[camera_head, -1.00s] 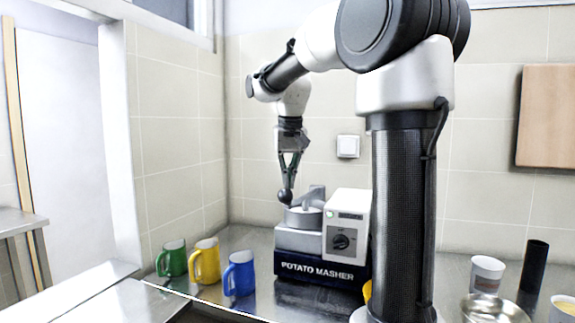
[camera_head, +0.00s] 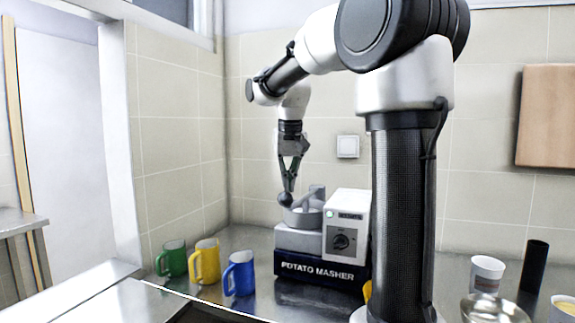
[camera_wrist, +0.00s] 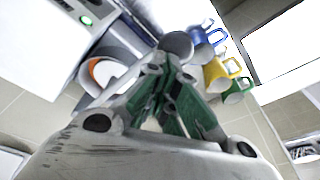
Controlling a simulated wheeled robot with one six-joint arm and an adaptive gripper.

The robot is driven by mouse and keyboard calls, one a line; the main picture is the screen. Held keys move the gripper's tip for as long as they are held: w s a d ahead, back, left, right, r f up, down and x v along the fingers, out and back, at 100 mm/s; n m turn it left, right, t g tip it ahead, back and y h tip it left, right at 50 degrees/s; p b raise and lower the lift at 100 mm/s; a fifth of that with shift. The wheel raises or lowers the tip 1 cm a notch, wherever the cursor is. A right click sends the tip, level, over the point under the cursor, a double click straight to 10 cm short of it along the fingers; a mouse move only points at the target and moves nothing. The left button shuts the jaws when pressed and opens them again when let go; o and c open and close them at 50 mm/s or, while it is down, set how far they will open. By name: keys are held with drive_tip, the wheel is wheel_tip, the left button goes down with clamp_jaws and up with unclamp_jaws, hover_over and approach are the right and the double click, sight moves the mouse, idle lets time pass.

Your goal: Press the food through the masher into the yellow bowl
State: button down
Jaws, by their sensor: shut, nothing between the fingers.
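The potato masher (camera_head: 323,272) stands on the counter, with a dark label base and a white control box (camera_head: 346,226) with a green light. Its grey hopper (camera_head: 306,214) is at the left; in the wrist view the hopper (camera_wrist: 86,77) shows white and orange inside. My gripper (camera_head: 287,188) is shut and points down at the dark round knob (camera_head: 284,199) beside the hopper. The fingertips look close to or touching the knob; I cannot tell which. The yellow bowl (camera_head: 367,290) shows only as a yellow sliver, mostly hidden by my arm.
Green (camera_head: 173,259), yellow (camera_head: 206,262) and blue (camera_head: 239,273) mugs stand left of the masher. A white cup (camera_head: 486,273), a metal bowl (camera_head: 492,310) and a black cylinder (camera_head: 533,266) stand at the right. The tiled wall is close behind.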

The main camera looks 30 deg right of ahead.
drive_tip(key=shift+f, duration=0.95)
idle(3.5)
wheel_tip(320, 180, up, 16)
drive_tip(key=shift+f, duration=0.25)
idle(1.3)
drive_tip(key=shift+f, duration=0.1)
idle(0.6)
